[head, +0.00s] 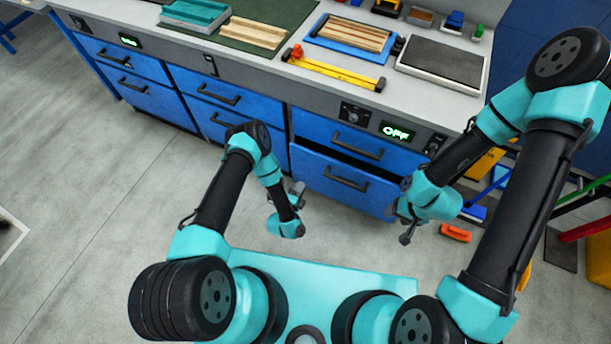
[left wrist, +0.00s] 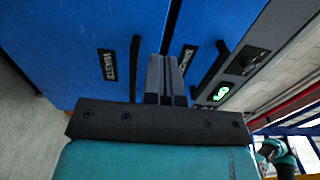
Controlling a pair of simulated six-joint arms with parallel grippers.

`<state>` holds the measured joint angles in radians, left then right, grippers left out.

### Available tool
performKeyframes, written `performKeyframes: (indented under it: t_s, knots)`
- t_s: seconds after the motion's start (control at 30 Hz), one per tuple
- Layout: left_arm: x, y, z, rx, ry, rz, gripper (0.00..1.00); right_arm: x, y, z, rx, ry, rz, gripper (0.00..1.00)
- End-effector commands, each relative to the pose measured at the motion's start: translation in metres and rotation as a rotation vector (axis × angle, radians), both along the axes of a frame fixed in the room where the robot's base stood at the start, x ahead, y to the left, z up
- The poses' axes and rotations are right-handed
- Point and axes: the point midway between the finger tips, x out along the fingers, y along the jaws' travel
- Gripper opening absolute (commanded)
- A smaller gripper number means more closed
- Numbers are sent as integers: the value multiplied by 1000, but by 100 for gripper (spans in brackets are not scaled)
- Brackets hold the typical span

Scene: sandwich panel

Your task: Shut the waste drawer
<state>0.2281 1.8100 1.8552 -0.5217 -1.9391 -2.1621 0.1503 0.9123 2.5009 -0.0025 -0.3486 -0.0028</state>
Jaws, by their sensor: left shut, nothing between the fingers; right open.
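The waste drawer (head: 342,184) is the lower blue drawer under the "OFF" display in the head view. It stands out a little from the cabinet, with a dark gap above its front. In the left wrist view its blue front (left wrist: 75,60) carries a dark label and a black handle (left wrist: 134,65). My left gripper (head: 298,188) is shut and empty, in front of the drawer's left side. Its fingers (left wrist: 166,78) point at the cabinet front in the wrist view; I cannot tell whether they touch. My right gripper (head: 405,238) is open, near the drawer's right end.
The upper drawer (head: 350,144) above looks shut. The worktop (head: 275,68) holds trays, wood strips and a yellow level (head: 335,70). An orange object (head: 455,232) lies on the floor at right. Clear floor (head: 100,220) lies at left.

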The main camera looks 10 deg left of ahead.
Motion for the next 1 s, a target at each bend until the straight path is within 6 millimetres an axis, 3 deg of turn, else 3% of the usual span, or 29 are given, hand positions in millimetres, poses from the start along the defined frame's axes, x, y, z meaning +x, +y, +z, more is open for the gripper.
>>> performKeyframes:
  t_s: [0.7, 1.0]
  knots:
    - [106, -30, 1, 0, -3, 0, 0, 0, 0, 0, 0, 0, 0, 56]
    - [128, -36, 0, -1, 0, 0, 0, 0, 0, 0, 0, 0, 0, 56]
